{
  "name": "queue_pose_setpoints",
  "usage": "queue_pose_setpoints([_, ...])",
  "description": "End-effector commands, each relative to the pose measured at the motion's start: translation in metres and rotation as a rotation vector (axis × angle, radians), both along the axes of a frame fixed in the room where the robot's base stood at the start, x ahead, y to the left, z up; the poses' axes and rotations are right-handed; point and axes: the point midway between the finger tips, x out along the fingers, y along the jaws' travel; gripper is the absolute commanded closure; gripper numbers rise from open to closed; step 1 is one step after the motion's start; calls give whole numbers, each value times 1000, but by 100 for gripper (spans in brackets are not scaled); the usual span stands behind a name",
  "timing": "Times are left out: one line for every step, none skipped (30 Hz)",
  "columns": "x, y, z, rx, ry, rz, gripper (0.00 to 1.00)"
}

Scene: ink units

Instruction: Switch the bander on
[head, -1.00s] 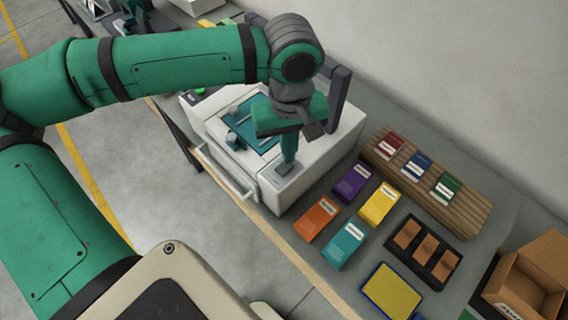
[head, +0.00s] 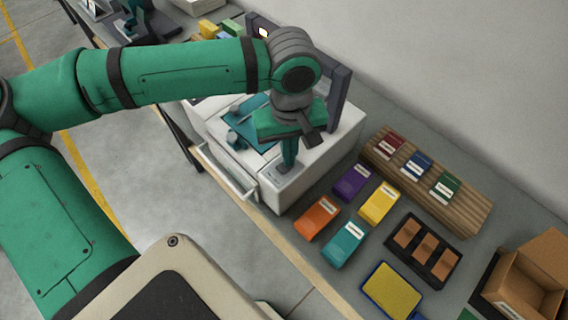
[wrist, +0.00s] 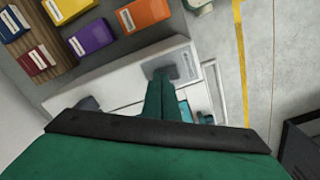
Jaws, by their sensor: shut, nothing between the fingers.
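The bander is a white machine (head: 290,192) with a teal plate and a dark upright frame (head: 343,95) behind my arm. Part of it also shows in the wrist view (wrist: 120,92). My gripper (head: 287,166) is shut and empty, pointing down over the machine's near right top corner. In the wrist view my gripper's tips (wrist: 162,75) are at a grey panel (wrist: 186,66) on the white top and cover part of it. I cannot tell whether they touch it. My arm hides part of the machine's far left side.
Orange (head: 316,217), purple (head: 352,181), yellow (head: 379,203) and teal (head: 344,244) boxes lie right of the machine. Beyond are a ribbed wooden rack (head: 465,208), a dark tray (head: 398,258) and an open carton (head: 530,285). A wall runs behind the bench.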

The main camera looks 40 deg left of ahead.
Motion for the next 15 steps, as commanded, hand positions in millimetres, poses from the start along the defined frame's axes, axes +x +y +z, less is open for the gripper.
queue_pose_setpoints([-3,-2,-9,-13,13,0,100])
queue_pose_setpoints([-3,-2,-7,-13,13,0,100])
queue_pose_setpoints([-3,-2,-3,-13,13,1,100])
queue_pose_setpoints([-3,-2,0,-13,13,1,100])
queue_pose_setpoints([-3,-2,3,-13,13,1,100])
queue_pose_setpoints([-3,-2,8,-12,12,1,100])
queue_pose_setpoints([-3,-2,11,-13,11,1,100])
queue_pose_setpoints([-3,-2,14,-12,12,1,100])
queue_pose_setpoints([-3,-2,19,-11,12,1,100])
queue_pose_setpoints([-3,-2,22,-10,12,1,100])
queue_pose_setpoints([-3,-1,26,-10,12,1,100])
queue_pose_setpoints([-3,-1,30,-10,13,1,100])
queue_pose_setpoints([-3,-1,33,-10,13,1,100])
queue_pose_setpoints([-3,-1,36,-10,12,1,100])
queue_pose_setpoints([-3,-1,41,-10,12,1,100])
